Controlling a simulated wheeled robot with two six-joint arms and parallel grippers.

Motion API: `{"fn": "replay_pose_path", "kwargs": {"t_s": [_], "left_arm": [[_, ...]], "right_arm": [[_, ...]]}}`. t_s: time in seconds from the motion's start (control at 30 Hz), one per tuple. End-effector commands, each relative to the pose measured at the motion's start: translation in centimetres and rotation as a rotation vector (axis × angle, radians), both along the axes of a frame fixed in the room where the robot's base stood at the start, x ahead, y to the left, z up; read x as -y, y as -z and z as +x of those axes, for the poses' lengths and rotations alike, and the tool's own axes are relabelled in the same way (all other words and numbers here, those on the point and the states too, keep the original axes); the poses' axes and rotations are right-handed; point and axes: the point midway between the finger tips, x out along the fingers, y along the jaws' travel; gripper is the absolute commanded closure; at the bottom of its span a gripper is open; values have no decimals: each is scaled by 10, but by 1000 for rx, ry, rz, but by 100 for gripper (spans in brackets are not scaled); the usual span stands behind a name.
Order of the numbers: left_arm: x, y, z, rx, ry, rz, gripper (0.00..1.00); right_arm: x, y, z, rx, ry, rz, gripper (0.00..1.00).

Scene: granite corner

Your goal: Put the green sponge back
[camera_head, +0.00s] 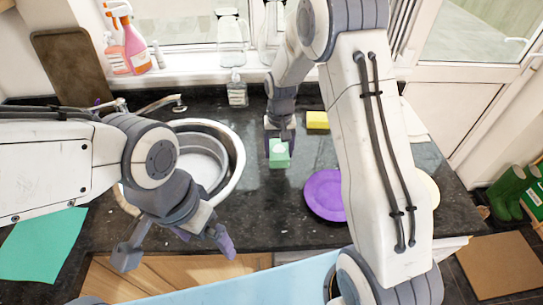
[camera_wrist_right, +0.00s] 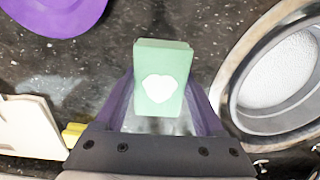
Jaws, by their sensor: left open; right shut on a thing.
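The green sponge (camera_head: 279,153) is a small block with a pale heart mark, above the dark granite counter to the right of the sink. My right gripper (camera_head: 280,136) is shut on it, coming from the window side. In the right wrist view the green sponge (camera_wrist_right: 161,77) sits between the two purple fingers of the right gripper (camera_wrist_right: 162,112). I cannot tell whether its underside touches the counter. My left gripper (camera_head: 180,245) is open and empty at the counter's front edge, in front of the sink.
The round sink (camera_head: 237,165) lies left of the sponge. A yellow sponge (camera_head: 317,120) lies behind it to the right, and a purple plate (camera_head: 322,196) lies to its right. A soap bottle (camera_head: 237,92) stands near the windowsill. Bare counter (camera_head: 272,205) shows in front of the sponge.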

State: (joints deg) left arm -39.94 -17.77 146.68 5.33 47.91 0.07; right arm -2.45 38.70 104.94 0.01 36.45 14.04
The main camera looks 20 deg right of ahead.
Motion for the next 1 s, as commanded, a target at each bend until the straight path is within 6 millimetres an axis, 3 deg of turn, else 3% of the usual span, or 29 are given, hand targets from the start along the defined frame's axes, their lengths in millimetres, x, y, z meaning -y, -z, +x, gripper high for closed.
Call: {"fn": "replay_pose_path", "kwargs": {"t_s": [0.17, 0.5, 0.9, 0.93, 1.0], "left_arm": [[0, -7, 0, 0, 0, 0, 0], [0, -23, 0, 0, -1, 0, 0], [0, -19, 0, 0, -1, 0, 0], [0, -19, 0, 0, -1, 0, 0], [0, -20, 0, 0, -1, 0, 0]], "right_arm": [[-18, 10, 10, 1, -2, 0, 73], [-20, 49, 10, -1, -2, 0, 73], [-20, 57, 11, 1, -2, 0, 73], [-19, 57, 11, 2, -2, 0, 25], [-20, 56, 11, 1, -2, 0, 0]]}}
